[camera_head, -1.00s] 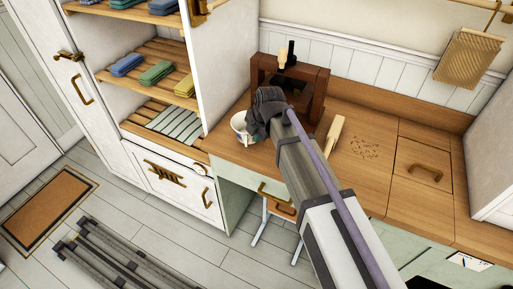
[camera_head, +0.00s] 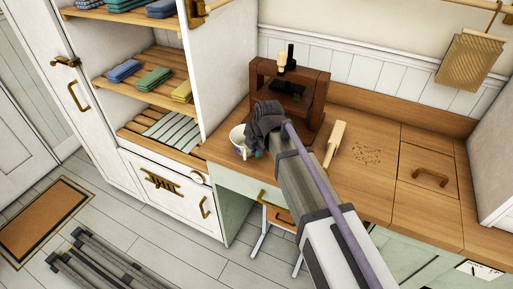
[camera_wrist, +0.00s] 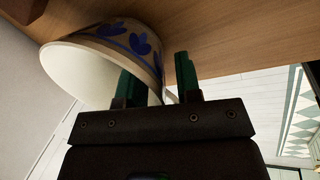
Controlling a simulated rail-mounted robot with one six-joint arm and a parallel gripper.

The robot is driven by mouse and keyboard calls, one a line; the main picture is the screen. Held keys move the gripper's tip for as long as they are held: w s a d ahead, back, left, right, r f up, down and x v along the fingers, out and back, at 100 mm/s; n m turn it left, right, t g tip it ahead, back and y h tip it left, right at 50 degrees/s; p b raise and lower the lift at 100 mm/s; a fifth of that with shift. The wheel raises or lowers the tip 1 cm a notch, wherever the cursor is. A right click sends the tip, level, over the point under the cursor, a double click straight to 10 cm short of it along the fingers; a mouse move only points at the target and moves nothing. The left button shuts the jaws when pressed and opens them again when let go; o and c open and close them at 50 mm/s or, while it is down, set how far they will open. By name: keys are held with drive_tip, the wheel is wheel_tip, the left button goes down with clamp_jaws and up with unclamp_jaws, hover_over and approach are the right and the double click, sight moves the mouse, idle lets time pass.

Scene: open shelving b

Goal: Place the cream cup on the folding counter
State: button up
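The cream cup (camera_head: 237,134) stands near the left front edge of a wooden counter, partly hidden behind my gripper in the head view. In the wrist view the cream cup (camera_wrist: 105,45), with blue leaf marks, fills the upper left, its opening toward the camera. My gripper (camera_wrist: 158,75) has its two green fingers apart. The left finger overlaps the cup's rim and the right one is beyond its outer side, with a gap showing. Contact cannot be told. In the head view my gripper (camera_head: 256,152) is close at the cup's right side. Which surface is the folding counter is not clear.
A dark brown wooden press (camera_head: 288,92) stands behind my gripper. A wooden paddle (camera_head: 335,141) and scattered crumbs (camera_head: 367,154) lie to the right. Shelves with folded cloths (camera_head: 155,76) stand at left. A folded grey stand (camera_head: 95,265) lies on the floor.

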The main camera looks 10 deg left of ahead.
drive_tip(key=shift+r, duration=0.1)
drive_tip(key=p+v, duration=1.1)
drive_tip(key=v, duration=0.1)
drive_tip(key=shift+p, duration=0.4)
drive_tip(key=s+d+m+h, duration=0.1)
drive_tip(key=s+d+m, duration=0.3)
drive_tip(key=d+m, duration=0.5)
drive_tip(key=s+d+f+m+g, duration=0.1)
drive_tip(key=s+d+m, duration=0.3)
drive_tip(key=d+m, duration=0.6)
drive_tip(key=s+d+m+h, duration=0.1)
drive_tip(key=s+d+m, duration=0.3)
drive_tip(key=d+m, duration=0.5)
drive_tip(key=shift+d+f+m+g+h+b, duration=0.2)
drive_tip(key=shift+d+m+g+h+b, duration=0.1)
drive_tip(key=shift+d+g+b, duration=0.2)
